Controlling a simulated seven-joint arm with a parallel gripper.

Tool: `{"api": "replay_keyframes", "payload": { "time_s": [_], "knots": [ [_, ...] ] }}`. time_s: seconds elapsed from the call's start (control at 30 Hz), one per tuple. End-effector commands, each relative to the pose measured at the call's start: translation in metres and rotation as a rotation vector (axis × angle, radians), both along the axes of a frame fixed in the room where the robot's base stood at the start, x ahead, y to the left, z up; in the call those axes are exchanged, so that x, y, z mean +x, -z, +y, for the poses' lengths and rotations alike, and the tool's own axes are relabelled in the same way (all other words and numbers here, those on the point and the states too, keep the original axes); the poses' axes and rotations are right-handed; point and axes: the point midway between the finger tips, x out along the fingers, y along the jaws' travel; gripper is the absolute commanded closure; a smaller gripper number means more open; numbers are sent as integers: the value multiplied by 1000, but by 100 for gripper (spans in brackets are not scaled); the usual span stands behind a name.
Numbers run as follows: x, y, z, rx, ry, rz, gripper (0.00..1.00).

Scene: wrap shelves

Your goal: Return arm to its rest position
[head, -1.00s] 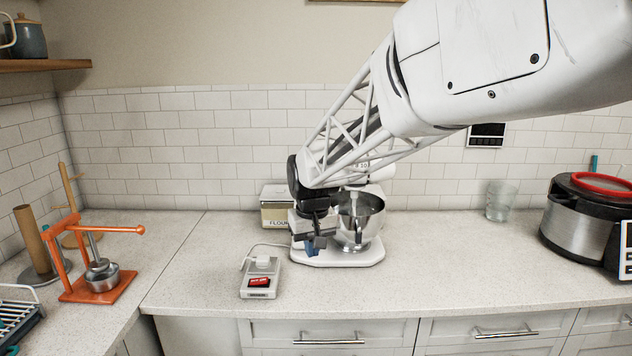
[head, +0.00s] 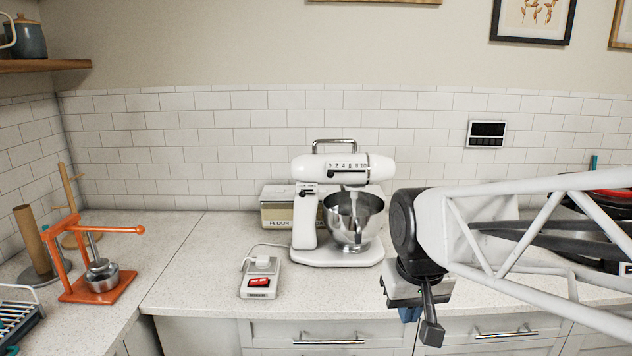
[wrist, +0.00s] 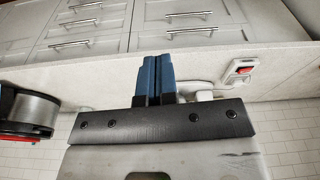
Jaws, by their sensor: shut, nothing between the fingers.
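My gripper (head: 409,313) is in the right half of the head view, in front of the counter's front edge and right of the stand mixer. Its fingers are mostly hidden behind its own body there. In the wrist view my gripper (wrist: 158,78) shows two blue fingers pressed together with nothing between them. My white lattice arm stretches in from the right edge of the head view.
A white stand mixer (head: 306,222) with a steel bowl (head: 355,222) stands on the counter (head: 200,265). A switch box (head: 260,280), flour box (head: 276,214) and orange press (head: 66,258) are left. A black-and-steel cooker (wrist: 28,112) shows in the wrist view.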

Motion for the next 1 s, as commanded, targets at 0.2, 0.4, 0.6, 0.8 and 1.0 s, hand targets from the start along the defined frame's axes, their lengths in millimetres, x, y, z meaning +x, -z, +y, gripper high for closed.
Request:
{"api": "replay_keyframes", "payload": {
  "time_s": [0.2,0.4,0.6,0.8,1.0],
  "knots": [
    [-52,11,-21,3,56,-25,100],
    [-86,22,-32,4,92,-42,100],
    [-101,27,-36,3,109,-47,100],
    [-102,28,-37,3,110,-48,100],
    [-102,28,-37,3,110,-48,100]
  ]
}}
